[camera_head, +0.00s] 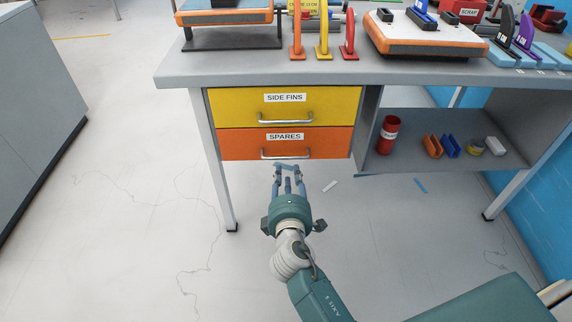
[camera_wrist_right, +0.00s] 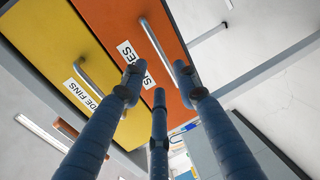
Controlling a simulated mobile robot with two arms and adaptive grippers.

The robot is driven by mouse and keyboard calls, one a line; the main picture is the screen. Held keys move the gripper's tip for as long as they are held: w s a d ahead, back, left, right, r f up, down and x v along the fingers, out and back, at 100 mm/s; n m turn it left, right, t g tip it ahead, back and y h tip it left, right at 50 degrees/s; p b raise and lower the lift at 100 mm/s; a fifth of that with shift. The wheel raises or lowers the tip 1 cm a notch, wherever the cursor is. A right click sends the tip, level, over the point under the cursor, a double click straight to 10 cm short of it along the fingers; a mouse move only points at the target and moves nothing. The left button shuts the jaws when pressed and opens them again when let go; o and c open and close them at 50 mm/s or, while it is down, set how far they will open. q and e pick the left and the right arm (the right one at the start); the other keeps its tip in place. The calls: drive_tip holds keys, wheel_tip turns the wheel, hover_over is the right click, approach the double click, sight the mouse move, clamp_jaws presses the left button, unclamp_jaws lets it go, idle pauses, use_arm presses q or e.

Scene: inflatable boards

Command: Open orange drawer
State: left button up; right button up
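The orange drawer (camera_head: 240,142), labelled SPARES, is shut under the yellow SIDE FINS drawer (camera_head: 230,102). Its silver bar handle (camera_head: 285,154) runs level near the bottom of its front. My right gripper (camera_head: 292,168) is just below and in front of this handle, fingers pointing at the drawer. In the right wrist view the orange front (camera_wrist_right: 172,28) and its handle (camera_wrist_right: 155,42) lie ahead of the spread blue fingers (camera_wrist_right: 158,76). The fingers are open with nothing held. Whether a fingertip touches the handle I cannot tell. My left gripper is not in view.
The grey workbench (camera_head: 330,72) carries boards and fin holders above the drawers. An open shelf (camera_head: 405,160) right of the drawers holds a red can (camera_head: 388,134) and small bins. A bench leg (camera_head: 215,175) stands at left. Floor in front is mostly clear.

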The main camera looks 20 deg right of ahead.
sight(287, 158)
drive_tip(key=b+x, duration=0.1)
drive_tip(key=x, duration=0.8)
drive_tip(key=shift+w+d+f+b, duration=0.1)
drive_tip(key=shift+w+f+b, duration=0.05)
drive_tip(key=shift+w+b, duration=0.2)
clamp_jaws()
